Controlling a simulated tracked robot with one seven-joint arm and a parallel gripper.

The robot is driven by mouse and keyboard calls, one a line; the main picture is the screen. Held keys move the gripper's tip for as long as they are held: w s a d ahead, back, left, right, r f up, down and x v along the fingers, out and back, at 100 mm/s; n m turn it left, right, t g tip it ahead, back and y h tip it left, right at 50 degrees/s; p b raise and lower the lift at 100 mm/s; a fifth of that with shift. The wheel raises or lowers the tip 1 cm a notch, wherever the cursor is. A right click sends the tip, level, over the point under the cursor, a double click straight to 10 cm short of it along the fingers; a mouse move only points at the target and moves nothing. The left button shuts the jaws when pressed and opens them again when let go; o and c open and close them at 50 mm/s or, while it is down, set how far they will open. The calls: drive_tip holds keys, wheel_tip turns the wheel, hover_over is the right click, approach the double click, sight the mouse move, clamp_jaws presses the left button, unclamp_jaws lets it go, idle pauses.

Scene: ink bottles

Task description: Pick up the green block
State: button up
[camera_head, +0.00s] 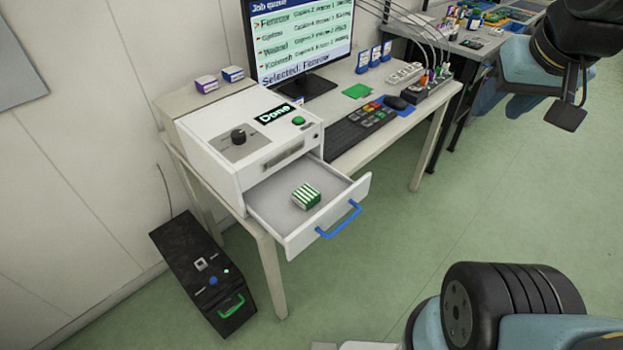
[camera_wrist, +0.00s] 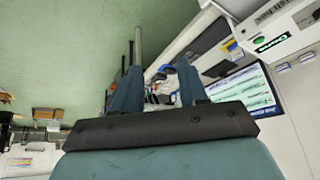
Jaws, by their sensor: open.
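A green and white striped block (camera_head: 306,196) lies in the open drawer (camera_head: 262,203) of a white machine, in the head view. I cannot make this block out in the wrist view. My gripper (camera_wrist: 160,65) shows in the wrist view with its two fingers apart and nothing held between them. In the head view, part of my arm is at the upper right, well away from the drawer and above the floor. A flat green piece (camera_head: 357,91) lies on the desk behind the keyboard.
The machine (camera_head: 240,135) has a dark knob, a green button and a "Done" display. The drawer has a blue handle (camera_head: 340,220). A monitor (camera_head: 300,40), keyboard (camera_head: 350,133) and power strips share the desk. A black box (camera_head: 205,270) stands on the floor.

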drive_tip(key=o, duration=0.3)
drive_tip(key=shift+w+a+f, duration=0.1)
drive_tip(key=shift+a, duration=0.05)
drive_tip(key=shift+o, duration=0.7)
drive_tip(key=shift+w+a+f+n+g, duration=0.2)
drive_tip(key=shift+w+n+g, duration=0.1)
drive_tip(key=shift+n, duration=0.1)
drive_tip(key=o, duration=0.4)
drive_tip(key=w+a+f+n+g+h, duration=0.1)
drive_tip(key=a+f+n, duration=0.1)
drive_tip(key=w+a+f+n+g+h, duration=0.1)
drive_tip(key=w+a+f+n, duration=0.1)
drive_tip(key=w+a+f+n+g+h, duration=0.1)
drive_tip(key=w+a+f+n, duration=0.1)
drive_tip(key=shift+a, duration=0.25)
drive_tip(key=shift+o, duration=0.2)
drive_tip(key=n+t+h, duration=0.6)
drive_tip(key=n+t, duration=0.2)
drive_tip(key=n, duration=1.3)
approach(303, 196)
drive_tip(key=shift+v, duration=1.05)
drive_tip(key=shift+w+d, duration=0.1)
drive_tip(key=x, duration=1.3)
drive_tip(key=shift+w+f, duration=0.1)
drive_tip(key=shift+w, duration=0.05)
